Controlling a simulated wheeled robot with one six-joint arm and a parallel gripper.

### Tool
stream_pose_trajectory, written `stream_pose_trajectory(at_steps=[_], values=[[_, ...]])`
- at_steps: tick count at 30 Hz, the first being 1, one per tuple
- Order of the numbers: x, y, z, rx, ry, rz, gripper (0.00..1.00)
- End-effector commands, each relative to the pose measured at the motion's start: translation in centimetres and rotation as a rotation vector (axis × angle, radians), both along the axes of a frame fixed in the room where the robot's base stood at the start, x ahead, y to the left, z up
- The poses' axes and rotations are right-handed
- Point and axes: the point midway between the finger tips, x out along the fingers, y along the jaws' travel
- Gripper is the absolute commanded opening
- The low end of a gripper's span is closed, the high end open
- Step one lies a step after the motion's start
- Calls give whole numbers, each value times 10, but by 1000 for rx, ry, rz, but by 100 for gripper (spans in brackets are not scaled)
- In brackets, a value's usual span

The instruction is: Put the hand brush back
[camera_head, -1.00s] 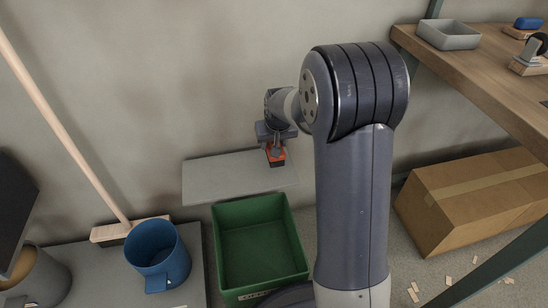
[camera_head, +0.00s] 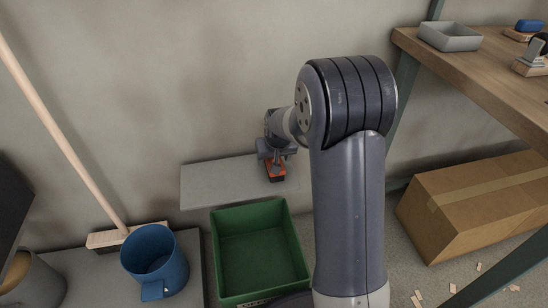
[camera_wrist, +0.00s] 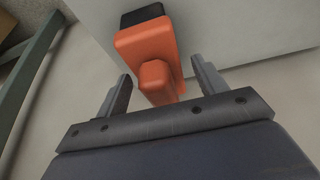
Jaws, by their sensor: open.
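The hand brush (camera_head: 275,173) is an orange block with a dark end. It appears to rest on a grey wall shelf (camera_head: 215,185), near its right part. In the wrist view the orange brush (camera_wrist: 150,50) has a raised grip between my fingers, with the dark part at its far end. My gripper (camera_head: 275,157) is just above the brush. In the wrist view my gripper (camera_wrist: 161,72) is open, one finger on each side of the grip, with gaps showing. The brush's underside is hidden.
A green crate (camera_head: 221,262) stands below the shelf. A blue bucket (camera_head: 160,262) and a broom (camera_head: 75,155) are to the left. A cardboard box (camera_head: 465,205) is on the floor at right, under a wooden bench (camera_head: 475,75) holding a grey tray (camera_head: 450,38).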

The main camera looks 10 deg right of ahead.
Motion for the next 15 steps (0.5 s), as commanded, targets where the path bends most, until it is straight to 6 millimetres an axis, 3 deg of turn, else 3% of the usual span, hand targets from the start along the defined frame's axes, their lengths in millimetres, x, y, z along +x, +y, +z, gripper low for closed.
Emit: stream_pose_trajectory(at_steps=[8,15], values=[[0,0,5,0,-1,0,67],[-15,0,47,0,-4,0,67]])
